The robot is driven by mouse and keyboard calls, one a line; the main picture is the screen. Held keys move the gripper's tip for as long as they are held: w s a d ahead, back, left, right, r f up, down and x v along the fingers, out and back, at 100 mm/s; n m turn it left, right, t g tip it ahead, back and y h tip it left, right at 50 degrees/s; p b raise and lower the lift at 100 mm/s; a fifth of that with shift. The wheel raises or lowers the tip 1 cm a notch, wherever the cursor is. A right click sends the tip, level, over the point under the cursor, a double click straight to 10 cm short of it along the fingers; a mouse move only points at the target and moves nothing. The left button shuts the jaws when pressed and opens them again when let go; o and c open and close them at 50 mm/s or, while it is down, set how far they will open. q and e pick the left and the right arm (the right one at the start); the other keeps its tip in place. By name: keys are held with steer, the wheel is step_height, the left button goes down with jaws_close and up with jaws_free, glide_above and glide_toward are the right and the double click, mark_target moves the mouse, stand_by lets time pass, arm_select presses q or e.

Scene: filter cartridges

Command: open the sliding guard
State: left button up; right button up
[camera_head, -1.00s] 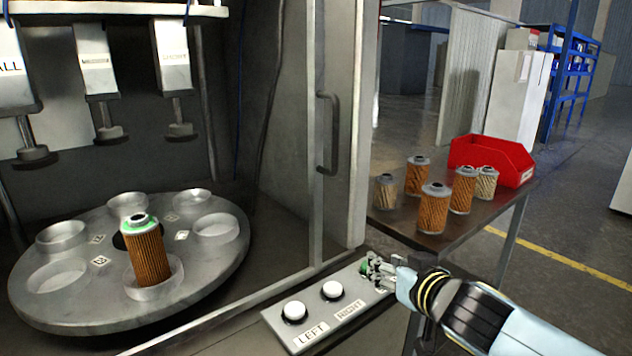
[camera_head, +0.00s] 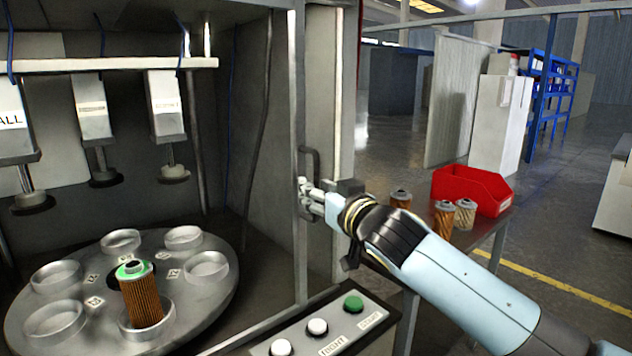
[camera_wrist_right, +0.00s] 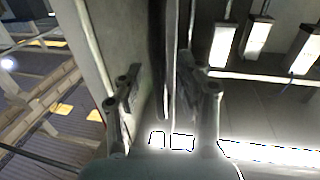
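The sliding guard (camera_head: 299,95) is a tall clear panel with a grey metal edge frame at the right of the machine opening. Its dark bar handle (camera_head: 316,160) is on that frame, upright. My right gripper (camera_head: 305,190) is at the handle's lower part, covering some of it. In the right wrist view, my right gripper's fingers (camera_wrist_right: 168,92) stand apart, with the dark upright handle (camera_wrist_right: 157,70) and the guard's edge between them. I cannot see clear contact on both sides. My left gripper is not in view.
Inside the machine, a round turntable (camera_head: 205,300) has several cups, one holding an orange filter cartridge (camera_head: 140,298). A button panel (camera_head: 335,325) is below my right arm. A red bin (camera_head: 478,188) and cartridges stand on the side table (camera_head: 492,236).

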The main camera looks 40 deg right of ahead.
steer(key=shift+w, duration=0.45)
steer(key=shift+c, duration=0.4)
jaws_close()
steer(key=shift+w+f, duration=0.1)
